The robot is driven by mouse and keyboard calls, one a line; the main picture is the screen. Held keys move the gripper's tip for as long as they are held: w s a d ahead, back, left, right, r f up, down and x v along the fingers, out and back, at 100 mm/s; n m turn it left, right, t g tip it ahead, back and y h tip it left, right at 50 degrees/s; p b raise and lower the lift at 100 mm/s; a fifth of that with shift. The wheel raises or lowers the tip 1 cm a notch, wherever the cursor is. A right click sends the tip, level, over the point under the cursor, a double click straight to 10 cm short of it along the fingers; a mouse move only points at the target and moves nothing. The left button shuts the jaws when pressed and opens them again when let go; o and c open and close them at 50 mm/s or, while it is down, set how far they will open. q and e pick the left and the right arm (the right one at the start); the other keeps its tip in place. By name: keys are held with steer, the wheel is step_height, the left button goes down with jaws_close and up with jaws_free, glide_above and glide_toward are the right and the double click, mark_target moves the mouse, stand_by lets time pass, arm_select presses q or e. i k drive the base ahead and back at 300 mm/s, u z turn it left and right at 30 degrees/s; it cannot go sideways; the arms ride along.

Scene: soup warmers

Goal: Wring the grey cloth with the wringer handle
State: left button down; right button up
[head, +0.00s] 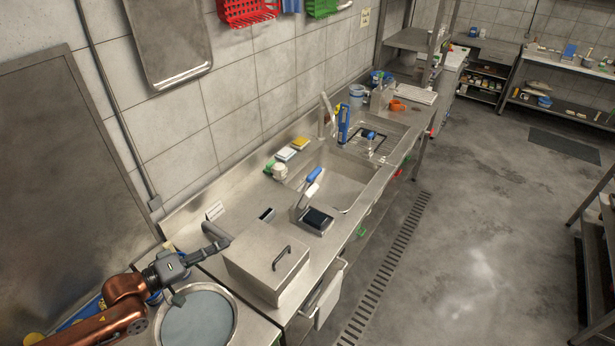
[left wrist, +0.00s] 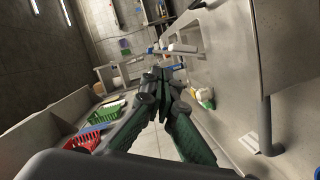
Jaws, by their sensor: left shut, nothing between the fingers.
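My left gripper (head: 222,241) reaches in from the lower left in the head view, at the near left end of the steel counter beside a lidded steel box (head: 262,254). Its fingers are shut and empty; in the left wrist view the fingertips (left wrist: 164,74) meet. A light grey cloth (head: 328,300) appears to hang at the counter's front, to the right of the box and apart from the gripper. I cannot make out a wringer or its handle for certain. My right gripper is not in view.
A round well (head: 197,320) with a grey-blue surface lies below the gripper. The box lid has a black handle (head: 281,257). A sink (head: 338,183) and a tap lie farther along the counter (head: 240,212).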

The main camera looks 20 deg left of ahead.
mark_target(304, 201)
steer(key=z, duration=0.3)
steer(key=i, duration=0.95)
steer(key=u, duration=0.35)
